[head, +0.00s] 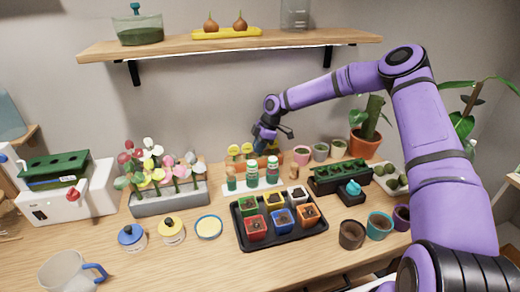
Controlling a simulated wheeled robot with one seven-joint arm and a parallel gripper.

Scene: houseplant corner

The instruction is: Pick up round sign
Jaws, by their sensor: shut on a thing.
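Two yellow round signs, one (234,150) at the left and one (247,149) beside it, stand upright in an orange-brown planter (243,163) at the back of the table. My gripper (263,146) points down over the right part of this planter, just right of the two signs. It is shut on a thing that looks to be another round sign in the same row. My fingers hide most of it, so its face and whether it touches the planter cannot be told.
A black tray (241,230) of coloured pots lies nearer. A grey flower planter (168,206) stands left, small pots (301,155) stand right. A wooden shelf (300,39) hangs above.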

